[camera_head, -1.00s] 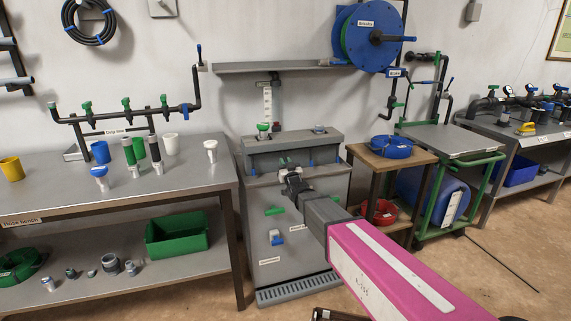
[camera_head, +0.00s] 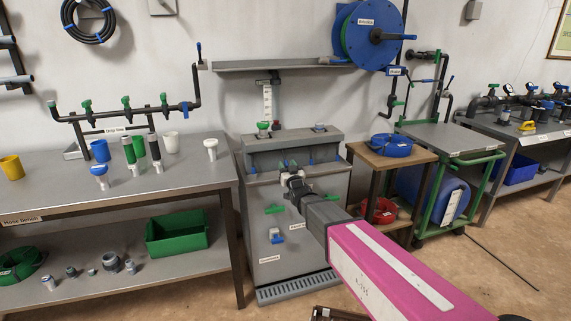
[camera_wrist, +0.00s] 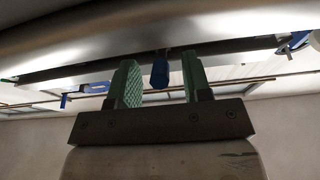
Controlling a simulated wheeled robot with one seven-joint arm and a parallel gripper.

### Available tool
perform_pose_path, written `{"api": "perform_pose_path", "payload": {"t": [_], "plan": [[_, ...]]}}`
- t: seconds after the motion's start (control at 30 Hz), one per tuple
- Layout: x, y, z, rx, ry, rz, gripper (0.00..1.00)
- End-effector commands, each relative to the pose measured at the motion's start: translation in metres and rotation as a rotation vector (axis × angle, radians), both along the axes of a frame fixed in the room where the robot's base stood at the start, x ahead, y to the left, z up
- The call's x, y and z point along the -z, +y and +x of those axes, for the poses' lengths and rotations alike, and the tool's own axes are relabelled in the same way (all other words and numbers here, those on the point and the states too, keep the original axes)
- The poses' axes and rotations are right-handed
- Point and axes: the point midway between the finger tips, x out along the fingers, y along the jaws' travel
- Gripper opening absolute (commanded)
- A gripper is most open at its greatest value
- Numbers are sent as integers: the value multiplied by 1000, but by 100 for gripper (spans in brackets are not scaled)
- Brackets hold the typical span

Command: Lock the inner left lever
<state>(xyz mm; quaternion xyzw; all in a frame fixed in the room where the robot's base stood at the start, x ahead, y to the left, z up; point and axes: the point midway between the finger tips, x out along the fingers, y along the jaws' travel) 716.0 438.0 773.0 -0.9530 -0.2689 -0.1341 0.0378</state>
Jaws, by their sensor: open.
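My gripper (camera_head: 288,165) is at the front of the grey cabinet (camera_head: 318,182), just under the ledge of its raised top. In the wrist view my gripper (camera_wrist: 160,84) is open, with a green ribbed pad on each side. Other blue levers hang at the left (camera_head: 253,168) and right (camera_head: 311,161) of the ledge. Which lever is the inner left one is not labelled legibly.
A green handle (camera_head: 275,208) and a blue-and-white fitting (camera_head: 276,236) are on the cabinet front below my gripper. A bench (camera_head: 215,177) stands left, and a wooden stand (camera_head: 362,155) close right. In the wrist view, more blue parts lie left (camera_wrist: 65,100) and right (camera_wrist: 299,40).

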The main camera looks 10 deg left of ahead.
Motion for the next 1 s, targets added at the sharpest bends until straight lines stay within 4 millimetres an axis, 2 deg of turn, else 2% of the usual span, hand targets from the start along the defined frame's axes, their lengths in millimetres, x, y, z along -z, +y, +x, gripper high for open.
{"api": "perform_pose_path", "payload": {"t": [0.03, 0.33, 0.5, 0.73, 0.77, 0.8, 0.87, 0.9, 1.0], "plan": [[3, -7, -11, 0, 2, -1, 45], [18, -34, -56, 0, 1, -2, 45], [22, -40, -65, 0, -1, -1, 45], [22, -39, -65, 0, 0, 0, 45], [22, -39, -65, 0, 0, 0, 38], [22, -39, -64, 0, 1, -2, 25], [21, -39, -63, 2, 9, -6, 6], [20, -39, -61, 5, 18, -12, 0], [17, -40, -52, 17, 69, -41, 0]]}}
